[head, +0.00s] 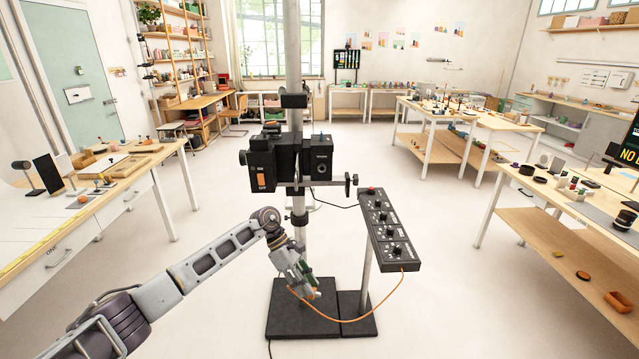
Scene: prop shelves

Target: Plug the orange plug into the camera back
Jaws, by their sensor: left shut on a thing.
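The black camera (288,158) is mounted high on a vertical pole, with its dark faces turned toward me and an orange patch on its left part. My left gripper (311,294) is below the camera, in front of the pole and over the black base. It is shut on the orange plug, which is mostly hidden by the fingers. An orange cable (372,316) hangs from the gripper in a loop and rises to the control box. The plug is well apart from the camera. My right gripper is not in view.
A black control box (393,242) with knobs and a red button stands on a post right of the camera. A black base plate (303,321) lies on the floor. Cluttered worktables stand left (148,153) and right (568,208). Open floor surrounds the stand.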

